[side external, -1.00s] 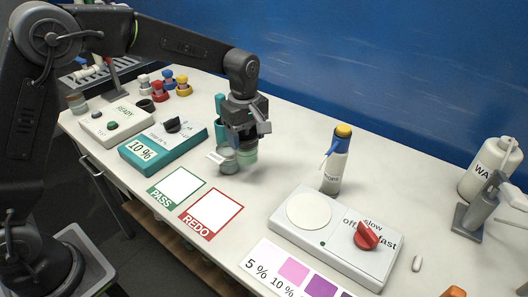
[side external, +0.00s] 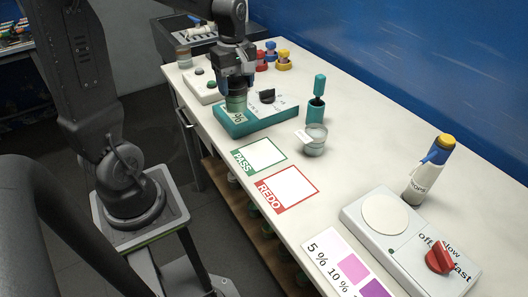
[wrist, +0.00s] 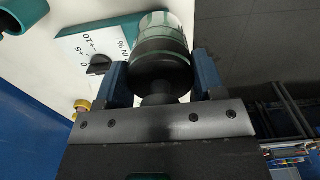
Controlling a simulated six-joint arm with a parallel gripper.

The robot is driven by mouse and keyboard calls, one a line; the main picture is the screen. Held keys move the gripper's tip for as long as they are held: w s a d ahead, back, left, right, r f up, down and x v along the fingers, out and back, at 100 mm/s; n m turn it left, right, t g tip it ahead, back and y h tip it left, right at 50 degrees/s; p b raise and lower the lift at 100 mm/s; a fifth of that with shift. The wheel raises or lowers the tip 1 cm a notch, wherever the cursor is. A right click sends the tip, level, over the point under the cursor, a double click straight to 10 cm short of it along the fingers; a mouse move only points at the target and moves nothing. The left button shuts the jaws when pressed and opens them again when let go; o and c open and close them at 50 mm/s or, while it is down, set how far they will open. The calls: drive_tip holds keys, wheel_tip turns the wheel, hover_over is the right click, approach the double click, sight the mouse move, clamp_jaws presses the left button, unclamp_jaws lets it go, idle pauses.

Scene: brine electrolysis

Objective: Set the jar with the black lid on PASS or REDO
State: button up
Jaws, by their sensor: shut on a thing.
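My gripper (side external: 237,86) is shut on the jar with the black lid (side external: 236,103), which has greenish contents. In the wrist view the black lid (wrist: 159,62) sits between my two blue fingers, with the glass beyond it. The jar is at the left end of the teal device (side external: 262,120) and partly hides its "10 %" display; I cannot tell whether it touches the device. The green-edged PASS card (side external: 260,155) and red-edged REDO card (side external: 289,187) lie bare on the table, in front of the teal device.
An open glass jar with a white tag (side external: 314,142) stands right of the PASS card. A teal holder (side external: 316,108) is behind it. The stirrer plate (side external: 384,214), a bottle (side external: 425,172) and a colour chart (side external: 350,268) are farther right. Coloured-cap vials (side external: 270,50) stand at the back.

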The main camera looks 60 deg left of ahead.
drive_tip(key=shift+n, duration=0.4)
drive_tip(key=shift+w+d+f, duration=0.5)
drive_tip(key=shift+d+f, duration=0.8)
drive_tip(key=shift+f, duration=0.6)
drive_tip(key=shift+w+d+f, duration=0.55)
drive_tip(key=shift+d+f, duration=0.7)
drive_tip(key=shift+f, duration=0.65)
drive_tip(key=shift+w+d+f, duration=0.5)
drive_tip(key=shift+d+f, duration=0.8)
drive_tip(key=shift+f, duration=0.6)
drive_tip(key=shift+f, duration=0.15)
drive_tip(key=o, duration=1.3)
